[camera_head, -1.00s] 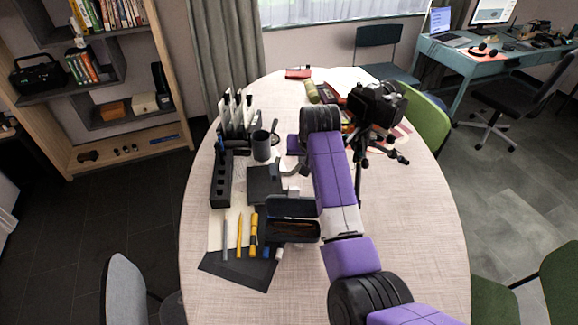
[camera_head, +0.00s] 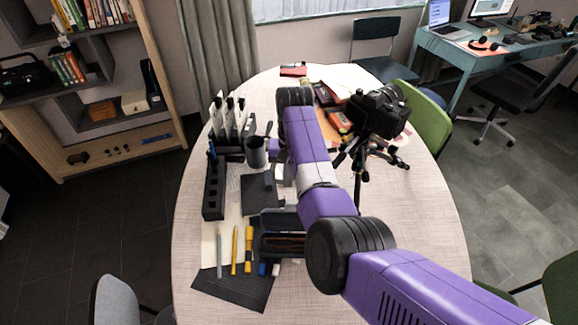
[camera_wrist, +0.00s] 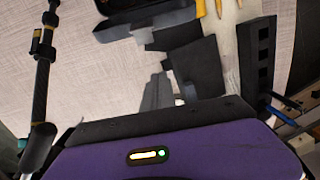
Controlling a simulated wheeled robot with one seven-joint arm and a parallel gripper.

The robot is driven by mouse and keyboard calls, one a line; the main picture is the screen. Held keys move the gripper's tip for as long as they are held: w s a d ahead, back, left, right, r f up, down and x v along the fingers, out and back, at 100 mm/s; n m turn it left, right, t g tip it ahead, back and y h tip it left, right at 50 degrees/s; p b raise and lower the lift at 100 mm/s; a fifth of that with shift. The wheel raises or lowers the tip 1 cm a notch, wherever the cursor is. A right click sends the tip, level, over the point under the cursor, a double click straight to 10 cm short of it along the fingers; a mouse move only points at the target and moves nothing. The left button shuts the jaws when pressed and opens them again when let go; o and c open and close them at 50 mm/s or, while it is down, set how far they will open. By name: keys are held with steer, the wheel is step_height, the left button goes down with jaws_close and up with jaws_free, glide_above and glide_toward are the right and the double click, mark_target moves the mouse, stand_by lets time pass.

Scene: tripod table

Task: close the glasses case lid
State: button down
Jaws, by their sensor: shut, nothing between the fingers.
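The dark glasses case (camera_head: 283,245) stands open on the table, partly hidden behind my arm. Its lid (camera_head: 272,222) is raised along the far side, and something brown lies in the base. In the wrist view the case (camera_wrist: 148,17) is cut off by the top edge. My gripper shows in the wrist view as grey fingers (camera_wrist: 160,88), shut and empty. It is apart from the case, on its far side, over the area by the dark square pad (camera_head: 259,194). In the head view the fingers are hard to make out.
A black slotted holder (camera_head: 213,190) and a grey cup (camera_head: 256,152) stand at the left. A camera on a tripod (camera_head: 376,112) stands right of my arm. The right front tabletop is clear.

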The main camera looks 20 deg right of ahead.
steer(key=shift+s+a+f+p, duration=0.15)
steer(key=shift+s+a+p, duration=0.1)
steer(key=shift+s+p, duration=0.3)
steer(key=shift+s+a+f+p, duration=0.2)
steer(key=shift+s+a+p, duration=0.1)
steer(key=shift+s, duration=0.4)
steer(key=shift+s+a+f+p, duration=0.15)
steer(key=shift+s+a+p, duration=0.1)
steer(key=shift+s+p, duration=0.3)
steer(key=shift+s+a+r+t+h, duration=0.1)
steer(key=shift+s+r+t+h, duration=0.15)
steer(key=shift+t, duration=0.45)
